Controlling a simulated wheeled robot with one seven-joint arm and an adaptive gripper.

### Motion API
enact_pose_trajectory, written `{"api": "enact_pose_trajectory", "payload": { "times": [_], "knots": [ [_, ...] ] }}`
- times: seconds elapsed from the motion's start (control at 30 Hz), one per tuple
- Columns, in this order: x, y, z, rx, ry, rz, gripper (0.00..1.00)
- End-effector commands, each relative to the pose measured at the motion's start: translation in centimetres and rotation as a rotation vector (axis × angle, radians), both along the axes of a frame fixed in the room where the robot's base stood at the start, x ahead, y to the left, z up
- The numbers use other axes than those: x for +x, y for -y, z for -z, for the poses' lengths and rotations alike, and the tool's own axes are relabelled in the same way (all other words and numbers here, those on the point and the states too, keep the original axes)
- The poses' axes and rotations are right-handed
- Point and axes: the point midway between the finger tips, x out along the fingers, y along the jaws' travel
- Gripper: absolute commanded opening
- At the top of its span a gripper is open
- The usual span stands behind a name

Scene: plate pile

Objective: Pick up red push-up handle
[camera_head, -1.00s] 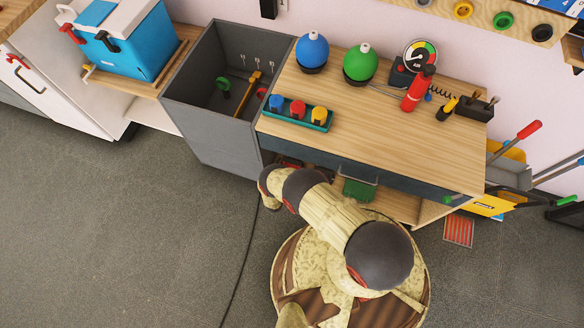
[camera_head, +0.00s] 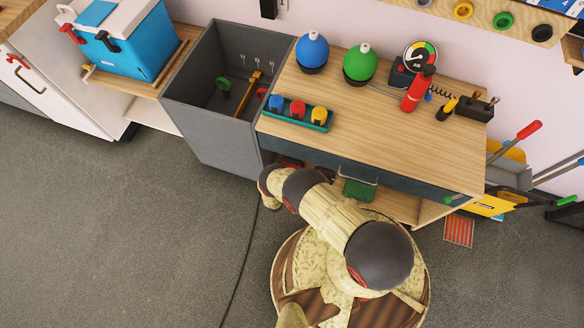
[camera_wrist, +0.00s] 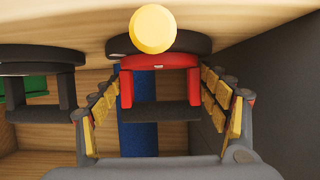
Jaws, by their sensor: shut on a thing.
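The red push-up handle (camera_wrist: 160,62) is in the middle of the wrist view, with red uprights, a dark grip bar and a dark rounded base. My gripper (camera_wrist: 162,88) has its yellow-padded fingers on either side of the handle, and is shut on it. The yellow round thing (camera_wrist: 153,28) overlaps the base in the picture; I cannot tell what it is. In the head view, my gripper is hidden under the workbench edge, and only a little red shows there.
A black handle-like thing (camera_wrist: 40,62) stands close on the left in the wrist view, with a green thing beyond it. A dark wall (camera_wrist: 275,85) is close on the right. The workbench top (camera_head: 370,140) overhangs the shelf. A grey open bin (camera_head: 205,130) stands to its left.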

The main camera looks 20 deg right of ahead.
Motion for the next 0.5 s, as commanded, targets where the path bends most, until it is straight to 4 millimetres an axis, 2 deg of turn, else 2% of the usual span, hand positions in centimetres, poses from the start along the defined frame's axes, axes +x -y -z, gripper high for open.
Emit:
{"api": "enact_pose_trajectory", "payload": {
  "times": [0.2,0.5],
  "knots": [
    [0.17,-0.03,-0.13,0.0,0.004,0.001,0.18],
    [0.21,-0.05,-0.55,0.0,0.004,0.001,0.18]
  ]
}}
